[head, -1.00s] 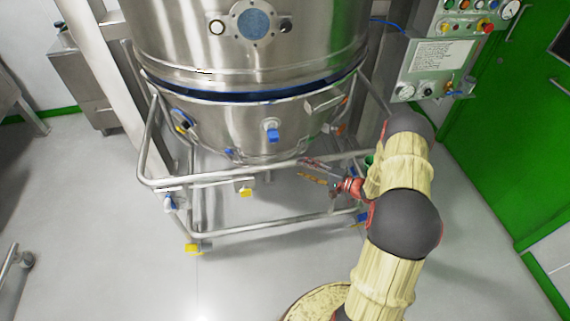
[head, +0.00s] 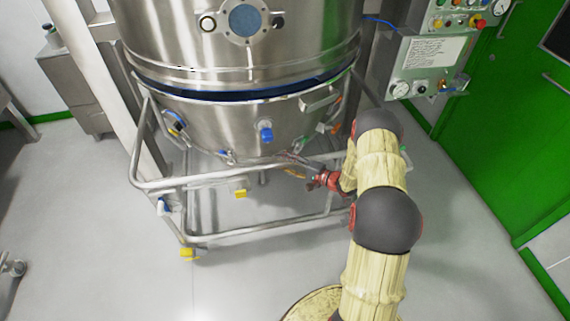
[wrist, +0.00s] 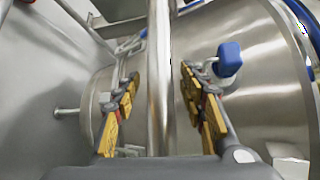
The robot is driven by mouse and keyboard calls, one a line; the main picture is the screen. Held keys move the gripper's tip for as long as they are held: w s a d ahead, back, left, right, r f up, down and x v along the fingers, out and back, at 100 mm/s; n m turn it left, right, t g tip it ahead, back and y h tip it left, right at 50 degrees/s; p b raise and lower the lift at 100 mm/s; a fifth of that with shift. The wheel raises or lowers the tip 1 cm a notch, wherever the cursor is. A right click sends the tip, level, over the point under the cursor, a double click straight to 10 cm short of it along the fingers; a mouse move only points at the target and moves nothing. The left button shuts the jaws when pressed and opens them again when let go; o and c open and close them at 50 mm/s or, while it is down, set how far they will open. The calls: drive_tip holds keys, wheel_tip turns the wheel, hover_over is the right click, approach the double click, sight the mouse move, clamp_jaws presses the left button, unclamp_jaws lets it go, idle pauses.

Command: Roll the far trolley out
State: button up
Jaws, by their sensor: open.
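A steel tubular trolley (head: 160,184) carries a conical product bowl (head: 215,125) under the large steel vessel. It is the only whole trolley in view. My gripper (head: 300,168) is at the right part of the trolley's upper front rail, partly hidden by my wrist. In the wrist view my gripper (wrist: 159,78) has its yellow-padded fingers open, one on each side of a steel rail (wrist: 158,110). Gaps show between rail and pads. The bowl wall (wrist: 265,80) with a blue-capped fitting (wrist: 229,60) is close behind.
A control panel (head: 430,62) with gauges and a green door (head: 500,130) stand at the right. A steel cabinet (head: 78,90) is at the back left. Part of another wheeled frame (head: 12,268) shows at the left edge. The floor (head: 255,275) in front is clear.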

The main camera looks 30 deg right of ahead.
drive_tip(key=shift+c, duration=0.9)
clamp_jaws()
